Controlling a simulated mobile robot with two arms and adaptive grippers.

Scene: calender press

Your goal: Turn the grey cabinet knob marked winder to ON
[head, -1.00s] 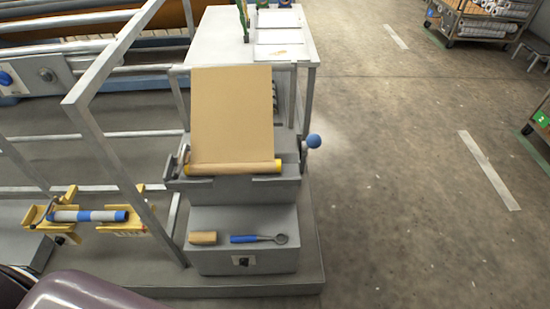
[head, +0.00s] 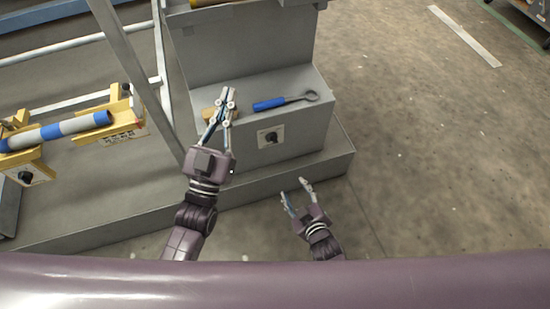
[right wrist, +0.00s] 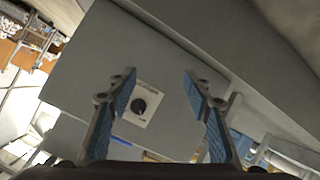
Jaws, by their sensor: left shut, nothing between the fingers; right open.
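The grey cabinet (head: 300,140) has a black knob (head: 270,137) on a small light plate on its front face. In the right wrist view the knob (right wrist: 139,106) shows between the fingers, some way ahead; its label is too small to read. My right gripper (head: 296,187) is open and empty, in front of and below the knob, apart from the cabinet. It also shows in the right wrist view (right wrist: 160,85). My left gripper (head: 228,92) is shut and empty, over the cabinet's left top, partly hiding a tan block (head: 209,114).
A blue-handled ring tool (head: 284,102) lies on the cabinet top. At left, a yellow cradle (head: 120,120) holds a blue and white roller (head: 60,131); another black knob (head: 25,177) is below it. A grey post (head: 130,60) stands left.

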